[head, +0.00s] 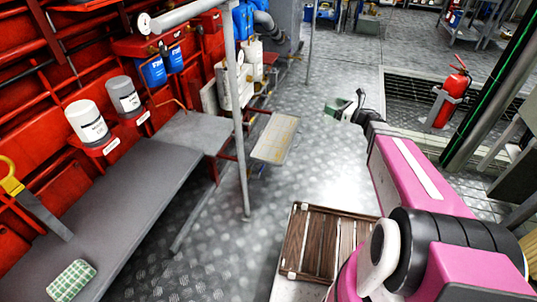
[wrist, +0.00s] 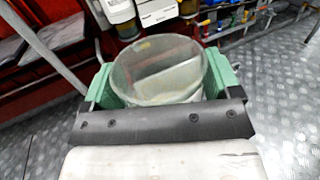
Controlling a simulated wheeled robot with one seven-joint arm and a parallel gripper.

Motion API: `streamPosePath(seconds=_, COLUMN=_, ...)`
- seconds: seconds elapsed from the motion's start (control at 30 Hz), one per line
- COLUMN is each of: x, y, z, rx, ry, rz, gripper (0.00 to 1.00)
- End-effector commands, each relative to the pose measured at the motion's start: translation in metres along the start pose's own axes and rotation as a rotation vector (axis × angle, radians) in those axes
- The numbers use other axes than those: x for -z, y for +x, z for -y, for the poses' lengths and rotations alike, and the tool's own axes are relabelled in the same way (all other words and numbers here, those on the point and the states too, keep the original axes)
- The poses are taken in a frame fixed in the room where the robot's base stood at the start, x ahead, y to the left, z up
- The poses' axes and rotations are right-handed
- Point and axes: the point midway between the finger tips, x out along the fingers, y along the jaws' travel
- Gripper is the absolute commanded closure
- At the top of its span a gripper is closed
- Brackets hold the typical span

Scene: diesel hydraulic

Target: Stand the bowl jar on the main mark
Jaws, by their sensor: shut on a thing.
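A clear, see-through bowl jar (wrist: 160,68) stands between the two green fingers of my gripper (wrist: 161,84) in the wrist view. The fingers are shut on its sides, and the dark palm hides its near lower part. In the head view my gripper (head: 346,108) is far out over the metal floor, small and partly hidden by my pink arm; I cannot make out the jar clearly there. I see nothing I can name for sure as the main mark. A green checked cloth (head: 72,281) lies on the grey bench at the lower left.
The grey bench (head: 110,205) runs along the red wall and has a long bare stretch. Two labelled canisters (head: 87,122) stand behind it. A metal post (head: 238,120) rises beside it. A slatted wooden crate (head: 322,243) and a red extinguisher (head: 446,99) are also in view.

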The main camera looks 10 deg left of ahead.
Motion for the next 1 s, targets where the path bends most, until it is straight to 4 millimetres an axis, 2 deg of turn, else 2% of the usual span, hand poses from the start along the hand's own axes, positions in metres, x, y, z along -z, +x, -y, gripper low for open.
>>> streamPosePath(seconds=0.03, x=0.019, y=0.028, z=0.003, rx=-0.021, ry=0.004, rz=0.0, gripper=0.45)
streamPosePath(seconds=0.1, x=0.039, y=0.058, z=-0.002, rx=-0.042, ry=0.004, rz=0.0, gripper=0.45)
streamPosePath(seconds=0.27, x=0.087, y=0.128, z=-0.019, rx=-0.092, ry=0.005, rz=-0.002, gripper=0.45)
streamPosePath(seconds=0.4, x=0.131, y=0.186, z=-0.042, rx=-0.134, ry=0.006, rz=-0.007, gripper=0.45)
streamPosePath(seconds=0.5, x=0.159, y=0.221, z=-0.06, rx=-0.159, ry=0.006, rz=-0.011, gripper=0.45)
streamPosePath(seconds=0.6, x=0.181, y=0.246, z=-0.076, rx=-0.178, ry=0.005, rz=-0.015, gripper=0.45)
streamPosePath(seconds=0.7, x=0.196, y=0.263, z=-0.088, rx=-0.191, ry=0.004, rz=-0.018, gripper=0.45)
streamPosePath(seconds=0.83, x=0.206, y=0.274, z=-0.097, rx=-0.199, ry=0.003, rz=-0.02, gripper=0.45)
streamPosePath(seconds=1.0, x=0.224, y=0.275, z=-0.098, rx=-0.2, ry=0.005, rz=-0.021, gripper=0.45)
